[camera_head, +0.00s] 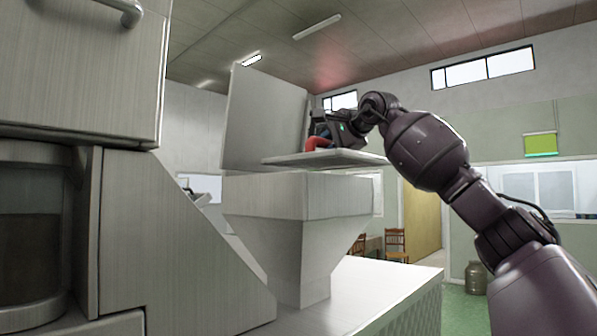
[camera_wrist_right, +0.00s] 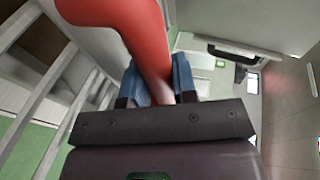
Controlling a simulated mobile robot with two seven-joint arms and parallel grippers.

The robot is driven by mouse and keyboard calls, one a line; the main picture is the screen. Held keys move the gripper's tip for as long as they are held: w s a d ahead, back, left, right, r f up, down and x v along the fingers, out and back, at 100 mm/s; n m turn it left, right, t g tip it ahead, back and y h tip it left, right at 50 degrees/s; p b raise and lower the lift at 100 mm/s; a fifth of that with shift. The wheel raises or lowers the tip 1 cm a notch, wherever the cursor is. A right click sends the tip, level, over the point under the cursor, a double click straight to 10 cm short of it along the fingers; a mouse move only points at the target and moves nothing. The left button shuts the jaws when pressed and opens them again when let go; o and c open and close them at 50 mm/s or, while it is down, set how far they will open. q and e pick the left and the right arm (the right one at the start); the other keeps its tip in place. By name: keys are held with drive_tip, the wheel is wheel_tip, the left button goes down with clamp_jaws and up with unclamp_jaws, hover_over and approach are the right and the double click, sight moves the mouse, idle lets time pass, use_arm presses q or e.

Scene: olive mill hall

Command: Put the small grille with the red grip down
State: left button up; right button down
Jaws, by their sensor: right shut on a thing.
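The small grille (camera_head: 325,160) is a thin, light grey, flat piece seen almost edge-on in the head view. It is above the pale hopper (camera_head: 300,195); whether it touches the rim I cannot tell. My right gripper (camera_head: 318,142) is shut on its red grip (camera_head: 316,144). In the right wrist view the red grip (camera_wrist_right: 150,45) runs between the blue-grey fingers of my right gripper (camera_wrist_right: 158,82), and pale bars (camera_wrist_right: 45,85) with gaps show at the left. My left gripper is not in view.
A raised pale panel (camera_head: 262,118) stands behind the hopper. A pale cabinet (camera_head: 75,70) and a sloped panel (camera_head: 165,235) close off the left. The white counter (camera_head: 385,290) right of the hopper is bare. Chairs (camera_head: 395,240) and a metal can (camera_head: 476,277) are farther back.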

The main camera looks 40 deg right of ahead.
drive_tip(key=w+p, duration=0.1)
drive_tip(key=w, duration=0.5)
drive_tip(key=w+p, duration=0.1)
drive_tip(key=w, duration=0.2)
drive_tip(key=shift+a+r+p, duration=0.15)
drive_tip(key=shift+a+p, duration=0.2)
drive_tip(key=shift+a, duration=0.05)
drive_tip(key=shift+w+f, duration=0.2)
drive_tip(key=shift+w, duration=0.15)
wheel_tip(320, 180, down, 2)
drive_tip(key=shift+s+d+f, duration=0.1)
drive_tip(key=shift+f, duration=0.35)
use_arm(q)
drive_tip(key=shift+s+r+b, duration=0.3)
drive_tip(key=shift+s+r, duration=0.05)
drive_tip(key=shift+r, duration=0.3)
use_arm(e)
drive_tip(key=f, duration=0.4)
drive_tip(key=shift+w, duration=0.3)
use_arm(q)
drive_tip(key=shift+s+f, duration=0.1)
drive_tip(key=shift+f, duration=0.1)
use_arm(e)
drive_tip(key=shift+s, duration=0.1)
drive_tip(key=shift+f, duration=0.55)
